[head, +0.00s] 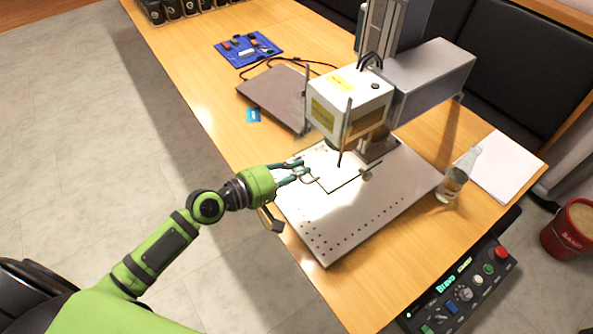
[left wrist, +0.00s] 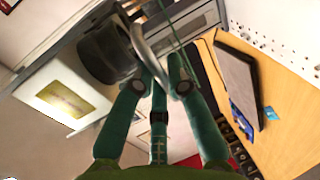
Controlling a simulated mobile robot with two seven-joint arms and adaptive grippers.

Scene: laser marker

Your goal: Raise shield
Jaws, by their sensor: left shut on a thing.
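The laser marker (head: 352,100) stands on the table, its white head above a pale perforated base plate (head: 350,215). The shield looks like a clear panel; its dark lower edge (head: 345,186) runs low over the plate, below the head. Its curved metal handle (head: 313,181) is at the front left. My left gripper (head: 302,172) is shut on this handle. In the left wrist view, the handle (left wrist: 146,50) passes between the green fingers (left wrist: 160,80). The clear panel itself is hard to make out. My right gripper is not in view.
A closed dark laptop (head: 272,95), a blue tray (head: 247,48) and a blue card (head: 253,115) lie at the back left. A glass bottle (head: 453,180), white paper (head: 497,165) and a control box (head: 460,290) are at the right.

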